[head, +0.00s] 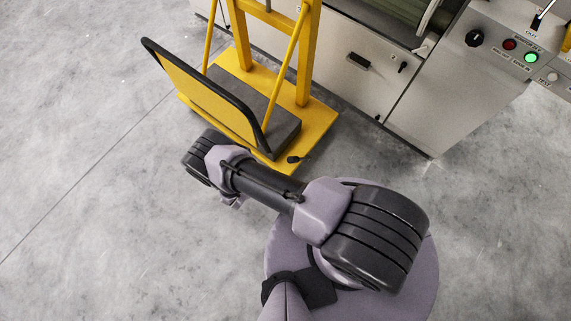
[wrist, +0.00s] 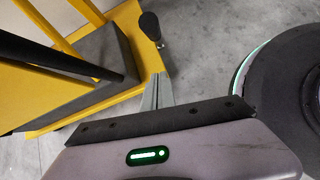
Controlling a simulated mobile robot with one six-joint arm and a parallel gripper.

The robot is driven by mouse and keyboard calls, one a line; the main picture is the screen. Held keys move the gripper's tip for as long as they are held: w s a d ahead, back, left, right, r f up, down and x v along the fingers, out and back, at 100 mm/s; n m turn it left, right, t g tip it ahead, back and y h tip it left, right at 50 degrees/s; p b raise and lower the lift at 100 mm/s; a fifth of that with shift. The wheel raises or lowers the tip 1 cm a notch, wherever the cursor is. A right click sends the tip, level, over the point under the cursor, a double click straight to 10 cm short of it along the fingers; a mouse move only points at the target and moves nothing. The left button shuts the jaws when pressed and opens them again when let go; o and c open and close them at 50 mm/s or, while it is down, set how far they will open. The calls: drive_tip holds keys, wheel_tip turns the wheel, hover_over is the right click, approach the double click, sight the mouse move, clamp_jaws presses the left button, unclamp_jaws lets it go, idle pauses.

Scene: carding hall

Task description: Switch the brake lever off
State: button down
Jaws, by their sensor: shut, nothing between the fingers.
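The brake lever (head: 296,159) is a short black-knobbed lever at the near right corner of the yellow trolley base (head: 318,125). In the wrist view the lever's rounded black knob (wrist: 150,25) stands above the gripper in the picture, with its thin stem running down beside the base edge. My gripper (wrist: 157,80) shows its narrow grey fingers closed together and empty. The fingertips point toward the lever, with a visible gap below its stem in the picture. In the head view my arm hides the gripper.
The trolley has a black-framed yellow panel (head: 205,95) and yellow uprights (head: 243,35). A grey machine cabinet (head: 350,85) with a control panel, including a lit green button (head: 531,57), stands behind it at right. Open concrete floor (head: 90,190) lies left.

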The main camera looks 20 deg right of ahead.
drive_tip(key=w+d+f+b, duration=0.2)
drive_tip(key=w+d, duration=0.1)
drive_tip(key=d, duration=0.3)
drive_tip(key=shift+w+d, duration=0.15)
drive_tip(key=shift+d, duration=0.05)
